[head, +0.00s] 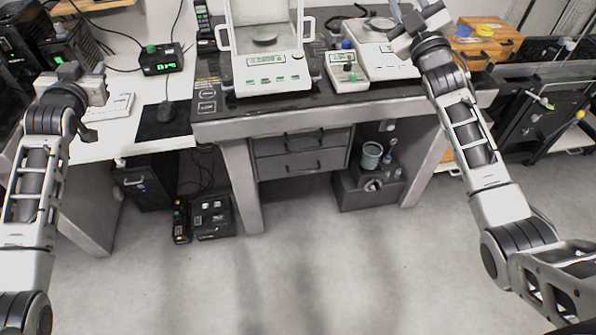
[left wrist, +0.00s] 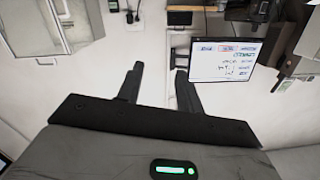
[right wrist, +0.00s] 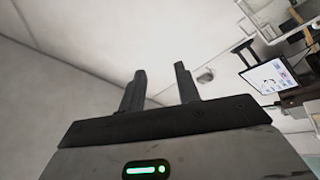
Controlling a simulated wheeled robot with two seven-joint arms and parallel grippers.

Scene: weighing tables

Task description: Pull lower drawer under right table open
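The table (head: 220,128) with the balance has a grey drawer unit under it. The lower drawer (head: 278,168) has a dark bar handle and looks shut, below the upper drawer (head: 272,146), which also looks shut. My left gripper (head: 84,72) is raised over the left table, well left of the drawers. Its two fingers stand apart with nothing between them in the left wrist view (left wrist: 160,70). My right gripper (head: 409,10) is raised above the table's right side, away from the drawers. Its fingers are apart and empty in the right wrist view (right wrist: 160,68).
A balance (head: 270,75) and small devices stand on the table top. A black case (head: 211,218) stands left of the table leg (head: 243,190). The floor (head: 310,260) in front is clear.

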